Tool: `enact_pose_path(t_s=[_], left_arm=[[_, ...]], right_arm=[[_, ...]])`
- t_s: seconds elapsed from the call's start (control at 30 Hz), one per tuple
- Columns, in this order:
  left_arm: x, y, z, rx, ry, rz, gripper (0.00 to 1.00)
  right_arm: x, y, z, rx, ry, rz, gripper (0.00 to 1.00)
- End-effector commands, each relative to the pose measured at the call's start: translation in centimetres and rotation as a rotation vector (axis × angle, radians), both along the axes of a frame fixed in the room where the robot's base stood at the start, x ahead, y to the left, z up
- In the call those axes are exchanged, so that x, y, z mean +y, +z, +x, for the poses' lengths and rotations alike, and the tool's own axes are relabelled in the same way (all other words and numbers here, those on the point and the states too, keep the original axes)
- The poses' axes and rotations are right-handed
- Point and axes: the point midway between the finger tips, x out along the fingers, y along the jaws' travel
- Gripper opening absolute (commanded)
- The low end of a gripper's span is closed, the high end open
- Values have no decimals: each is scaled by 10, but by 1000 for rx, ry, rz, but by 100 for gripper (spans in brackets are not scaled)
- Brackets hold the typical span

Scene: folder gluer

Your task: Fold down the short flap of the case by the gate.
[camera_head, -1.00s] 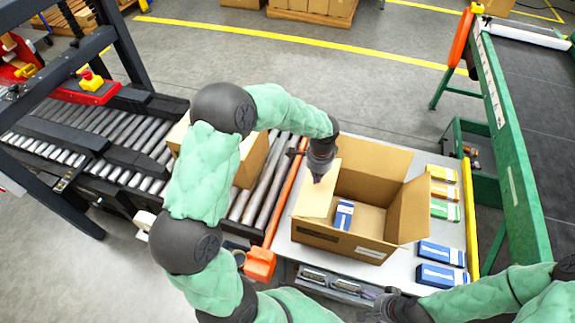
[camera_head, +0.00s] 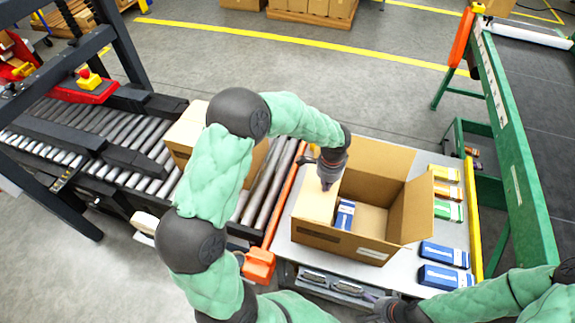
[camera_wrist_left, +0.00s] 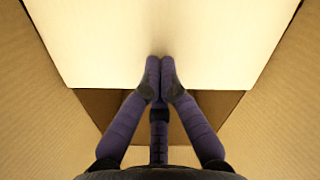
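The open cardboard case (camera_head: 330,238) stands on the pale table beside the orange gate (camera_head: 287,203). Its short flap by the gate (camera_head: 314,207) leans inward over the opening and looks close to level; it is the pale panel (camera_wrist_left: 160,30) in the left wrist view. My left gripper (camera_head: 327,186) is over this flap, fingers pointing down. In the left wrist view its fingertips (camera_wrist_left: 160,68) are together, at the flap near its inner edge; contact is hard to tell. The far long flap (camera_head: 378,160) and right short flap (camera_head: 412,208) stand up. My right gripper (camera_head: 385,309) is partly visible, fingers unclear.
A blue-and-white carton (camera_head: 344,215) is inside the case. Several small cartons, such as a blue one (camera_head: 444,254), line the table's right side by a yellow rail (camera_head: 472,220). Another cardboard case (camera_head: 187,135) sits on the roller conveyor (camera_head: 145,165) at left.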

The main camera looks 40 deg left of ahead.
Motion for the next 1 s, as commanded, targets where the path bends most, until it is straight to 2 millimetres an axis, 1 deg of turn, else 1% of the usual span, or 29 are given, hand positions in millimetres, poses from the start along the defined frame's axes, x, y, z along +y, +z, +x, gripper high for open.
enact_pose_path(t_s=[0.27, 0.37, 1.0], left_arm=[[0, 1, 1, -1, 0, 0, 0], [0, 6, 1, -3, 1, 0, 0], [0, 71, 1, -3, 0, 0, 0]], right_arm=[[0, 1, 0, 0, 0, 0, 100], [0, 4, 0, 0, 0, 0, 100], [0, 53, 0, 0, 0, 0, 100]])
